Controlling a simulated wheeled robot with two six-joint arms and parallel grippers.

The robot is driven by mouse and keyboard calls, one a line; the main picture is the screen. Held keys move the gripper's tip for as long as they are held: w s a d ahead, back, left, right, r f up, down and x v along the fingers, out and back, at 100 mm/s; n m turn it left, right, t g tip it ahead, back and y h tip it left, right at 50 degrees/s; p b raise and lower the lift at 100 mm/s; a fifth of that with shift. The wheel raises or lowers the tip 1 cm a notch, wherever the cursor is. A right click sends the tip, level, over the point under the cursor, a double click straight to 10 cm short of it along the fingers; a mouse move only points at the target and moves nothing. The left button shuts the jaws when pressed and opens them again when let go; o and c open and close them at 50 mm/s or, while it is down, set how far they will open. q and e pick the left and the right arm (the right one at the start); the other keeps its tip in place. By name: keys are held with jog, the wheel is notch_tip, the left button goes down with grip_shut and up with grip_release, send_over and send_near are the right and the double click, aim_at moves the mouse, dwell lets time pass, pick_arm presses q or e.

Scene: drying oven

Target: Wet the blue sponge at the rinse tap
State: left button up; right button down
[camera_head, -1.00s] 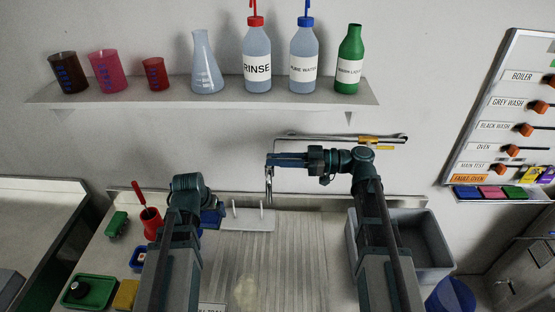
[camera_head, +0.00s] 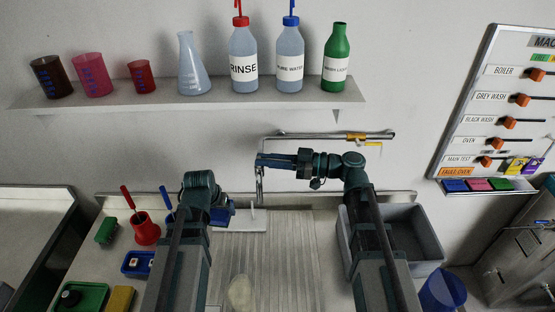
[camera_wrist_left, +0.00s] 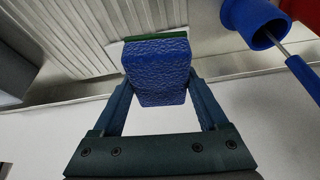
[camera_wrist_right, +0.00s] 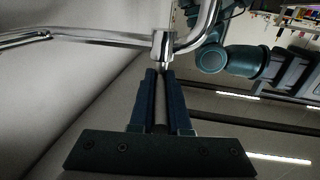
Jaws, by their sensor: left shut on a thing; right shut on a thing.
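My left gripper (camera_wrist_left: 160,105) is shut on the blue sponge (camera_wrist_left: 158,72), which has a green layer along its far edge. In the head view the left gripper (camera_head: 222,212) holds it raised, left of the tap and lower in the picture. The chrome tap (camera_head: 260,182) hangs from a wall pipe (camera_head: 300,136) above the ribbed drainer. My right gripper (camera_head: 262,160) is at the tap's upper part. In the right wrist view this gripper (camera_wrist_right: 160,75) is shut on a thin metal part just below the chrome tap fitting (camera_wrist_right: 163,45). No water stream can be made out.
A red holder (camera_head: 145,230) stands left of my left arm. A grey basin (camera_head: 415,240) is at the right. The wall shelf (camera_head: 220,103) carries cups, a flask and bottles. The ribbed drainer (camera_head: 285,265) between my arms looks mostly clear, with a pale round patch.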

jog(key=shift+s+m+t, duration=0.25)
jog(key=shift+m+t, duration=0.35)
jog(key=shift+t, duration=0.3)
jog(key=shift+w+t, duration=0.1)
jog(key=shift+t, duration=0.2)
jog(key=c, duration=0.9)
grip_release()
jog(key=shift+d, duration=0.1)
jog(key=d, duration=0.4)
jog(key=s+d, duration=0.1)
jog(key=d, duration=0.2)
jog(key=s+d, duration=0.1)
jog(key=d, duration=0.3)
jog(key=shift+s+d, duration=0.1)
jog(key=shift+d, duration=0.2)
